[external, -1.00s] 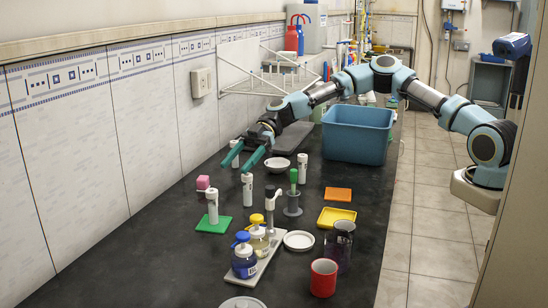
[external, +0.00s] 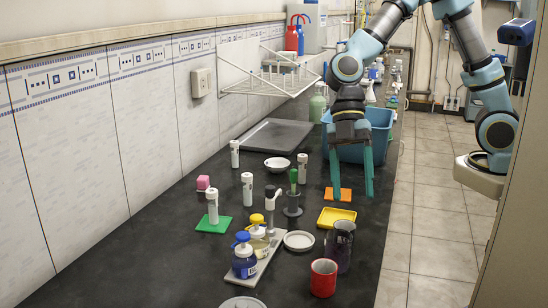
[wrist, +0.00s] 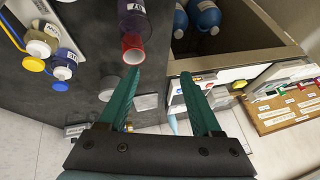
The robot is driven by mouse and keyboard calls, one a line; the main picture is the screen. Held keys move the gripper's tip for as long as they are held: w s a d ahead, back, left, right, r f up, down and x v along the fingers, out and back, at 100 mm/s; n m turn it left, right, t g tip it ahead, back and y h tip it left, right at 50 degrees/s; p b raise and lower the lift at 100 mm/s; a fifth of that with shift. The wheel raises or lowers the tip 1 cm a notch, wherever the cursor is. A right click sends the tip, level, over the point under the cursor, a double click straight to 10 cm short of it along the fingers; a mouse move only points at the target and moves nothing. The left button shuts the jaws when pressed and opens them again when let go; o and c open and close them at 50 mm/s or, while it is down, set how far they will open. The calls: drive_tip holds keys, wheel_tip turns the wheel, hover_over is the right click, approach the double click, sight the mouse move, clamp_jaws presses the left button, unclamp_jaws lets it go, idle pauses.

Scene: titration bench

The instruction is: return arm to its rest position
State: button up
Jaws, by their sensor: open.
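My gripper (external: 351,182) is open and empty in the external view. Its two green fingers hang downward above the right side of the bench, in front of the blue bin (external: 376,132) and over the orange pad (external: 338,194). My arm is bent, with its elbow high at the top of the picture. In the wrist view, my open green fingers (wrist: 168,100) have nothing between them.
The black bench (external: 120,270) holds a yellow tray (external: 336,217), a dark jar (external: 339,247), a red cup (external: 323,278), capped bottles (external: 244,262) and several white-topped tubes. A grey tray (external: 274,135) lies at the back. Floor (external: 440,230) on the right is clear.

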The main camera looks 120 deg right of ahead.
drive_tip(key=s+d+f+m+h+b, duration=0.2)
drive_tip(key=s+f+m+h, duration=0.1)
drive_tip(key=s, duration=0.5)
drive_tip(key=s+d+f+m+h+b, duration=0.2)
drive_tip(key=s+f+m, duration=0.4)
drive_tip(key=s, duration=0.3)
drive_tip(key=shift+s+d+f+g+h, duration=0.15)
drive_tip(key=shift+s+f+g+h, duration=0.2)
drive_tip(key=shift+h, duration=0.25)
